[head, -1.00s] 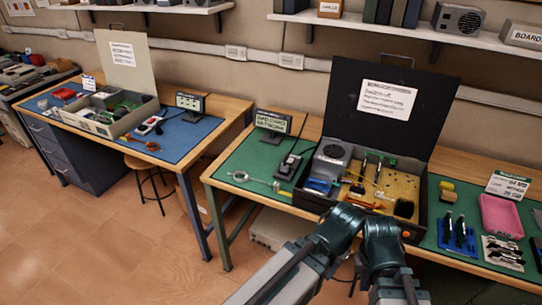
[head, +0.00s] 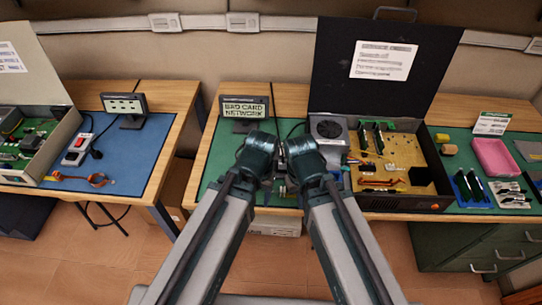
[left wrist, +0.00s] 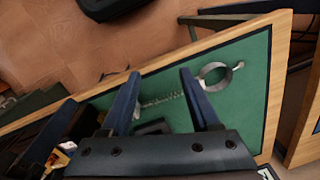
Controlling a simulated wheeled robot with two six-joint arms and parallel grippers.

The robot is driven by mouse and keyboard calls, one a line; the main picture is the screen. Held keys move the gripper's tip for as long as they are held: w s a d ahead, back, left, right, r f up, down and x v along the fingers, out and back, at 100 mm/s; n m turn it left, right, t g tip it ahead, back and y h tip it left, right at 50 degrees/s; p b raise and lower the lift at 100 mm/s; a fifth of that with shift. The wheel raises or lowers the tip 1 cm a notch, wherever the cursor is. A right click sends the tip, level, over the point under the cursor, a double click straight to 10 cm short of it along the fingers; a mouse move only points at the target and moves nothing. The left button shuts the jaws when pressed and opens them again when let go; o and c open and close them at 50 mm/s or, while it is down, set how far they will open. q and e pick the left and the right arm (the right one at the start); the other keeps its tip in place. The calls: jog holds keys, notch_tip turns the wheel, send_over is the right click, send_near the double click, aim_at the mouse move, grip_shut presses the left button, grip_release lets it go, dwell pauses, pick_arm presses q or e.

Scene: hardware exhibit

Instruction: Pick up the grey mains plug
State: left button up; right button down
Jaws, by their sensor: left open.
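I cannot pick out a grey mains plug for certain in either current view. In the head view my forearms cover the middle of the green mat (head: 214,168). My left gripper (left wrist: 160,76) is open, its two blue fingers over that mat in the left wrist view, with nothing visibly held. A dark block (left wrist: 153,128) lies low between the fingers, partly hidden by the gripper body.
An open black case (head: 410,204) with boards and a fan unit stands right of my arms. A small sign (head: 246,106) stands behind them. A white power strip (head: 76,150) lies on the blue mat (head: 125,165) at left.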

pick_arm(q)
jog(key=w+a+r+n+p, duration=0.2)
jog(key=w+a+r+p, duration=0.2)
jog(key=a+r+p, duration=0.25)
pick_arm(e)
notch_tip(320, 180, up, 9)
jog(key=p, duration=0.1)
pick_arm(q)
jog(key=m+h, duration=0.6)
jog(key=m, duration=1.1)
send_near(282, 162)
jog(key=shift+y, duration=0.3)
jog(key=b+x, duration=0.4)
jog(key=b, duration=0.2)
jog(key=b+x, duration=0.5)
jog(key=b, duration=0.1)
jog(key=shift+d+r+b, duration=0.15)
jog(key=shift+d+b, duration=0.1)
jog(key=shift+b, duration=0.1)
jog(key=shift+r, duration=0.1)
pick_arm(e)
notch_tip(282, 162, down, 13)
jog(key=shift+r, duration=0.2)
pick_arm(q)
jog(key=shift+c, duration=0.3)
grip_shut()
